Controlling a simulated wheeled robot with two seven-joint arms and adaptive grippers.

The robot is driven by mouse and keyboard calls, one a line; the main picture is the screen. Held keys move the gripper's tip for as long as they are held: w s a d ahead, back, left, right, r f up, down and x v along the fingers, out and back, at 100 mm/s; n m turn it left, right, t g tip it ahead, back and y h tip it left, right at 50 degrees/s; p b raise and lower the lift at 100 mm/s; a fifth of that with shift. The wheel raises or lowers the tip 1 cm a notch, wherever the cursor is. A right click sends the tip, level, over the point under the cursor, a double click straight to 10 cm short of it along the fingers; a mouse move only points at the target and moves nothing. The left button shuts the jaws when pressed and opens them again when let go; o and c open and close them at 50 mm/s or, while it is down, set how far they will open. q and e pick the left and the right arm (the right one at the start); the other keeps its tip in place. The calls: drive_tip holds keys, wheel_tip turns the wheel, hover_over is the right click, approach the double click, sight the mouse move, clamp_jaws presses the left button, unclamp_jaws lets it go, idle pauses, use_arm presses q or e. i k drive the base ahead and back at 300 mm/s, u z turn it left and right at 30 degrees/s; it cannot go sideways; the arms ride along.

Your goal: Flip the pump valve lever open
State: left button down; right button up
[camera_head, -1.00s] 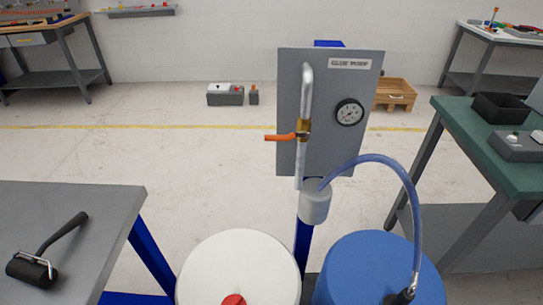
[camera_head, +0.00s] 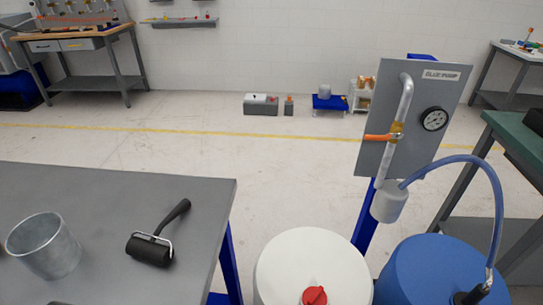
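The glue pump panel (camera_head: 415,119) is a grey board on a blue post at the right, tilted in the picture. A silver pipe (camera_head: 387,148) runs down its left side. The orange valve lever (camera_head: 378,137) sticks out horizontally to the left from a brass valve (camera_head: 397,128) on the pipe, across the pipe's line. A round gauge (camera_head: 433,119) is to the right of the valve. Neither of my grippers shows in this view.
A white drum (camera_head: 312,262) with a red cap and a blue drum (camera_head: 428,268) with a hose (camera_head: 478,165) stand below the panel. A grey table (camera_head: 130,187) at the left holds a black roller (camera_head: 150,249) and a metal bucket (camera_head: 45,246). Open floor lies behind.

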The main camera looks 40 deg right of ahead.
sight(376, 138)
drive_tip(key=u, duration=0.65)
drive_tip(key=k, duration=1.05)
drive_tip(key=z, duration=1.95)
drive_tip(key=i, duration=0.45)
drive_tip(key=u, duration=0.05)
